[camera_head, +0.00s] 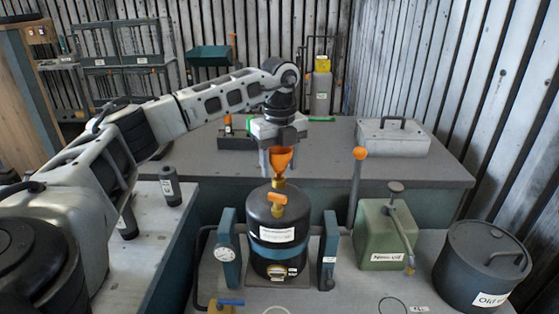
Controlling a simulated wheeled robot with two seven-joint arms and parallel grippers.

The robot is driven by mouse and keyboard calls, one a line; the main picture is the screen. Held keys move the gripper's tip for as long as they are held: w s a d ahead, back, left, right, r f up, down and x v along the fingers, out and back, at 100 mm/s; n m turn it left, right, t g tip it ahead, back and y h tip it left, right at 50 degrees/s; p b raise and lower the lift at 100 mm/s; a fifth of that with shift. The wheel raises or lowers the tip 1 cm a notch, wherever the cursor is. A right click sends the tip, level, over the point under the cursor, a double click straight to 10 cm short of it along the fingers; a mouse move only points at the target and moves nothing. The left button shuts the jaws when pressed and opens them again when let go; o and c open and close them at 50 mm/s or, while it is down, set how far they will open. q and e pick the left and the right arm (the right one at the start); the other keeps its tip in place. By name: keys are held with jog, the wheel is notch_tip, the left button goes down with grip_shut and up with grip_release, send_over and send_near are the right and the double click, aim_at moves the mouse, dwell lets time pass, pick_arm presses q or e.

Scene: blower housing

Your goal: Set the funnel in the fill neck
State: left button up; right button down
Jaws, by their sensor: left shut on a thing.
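An orange funnel (281,161) is held by my left gripper (280,148), which is shut on it from above. The funnel is upright over the black tank (258,213) in the middle of the front bench. Its lower end meets the brass-coloured fill neck (279,185) on the tank top in the picture. I cannot tell whether the spout is inside the neck or just above it. An orange T-handle (277,198) is on the tank in front of the neck. My right gripper is not in view.
A lever with an orange knob (360,153), a green oil can (383,235) and a dark lidded drum (483,262) stand right of the tank. A gauge (224,253) is at its left. A grey lidded box (393,136) sits on the back bench.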

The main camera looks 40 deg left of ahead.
aim_at(279, 149)
pick_arm(q)
jog(key=shift+f, duration=0.65)
dwell(0.8)
jog(key=shift+f, duration=0.35)
jog(key=shift+f, duration=0.1)
dwell(0.7)
jog(key=o, duration=1.3)
jog(key=shift+r, duration=3.5)
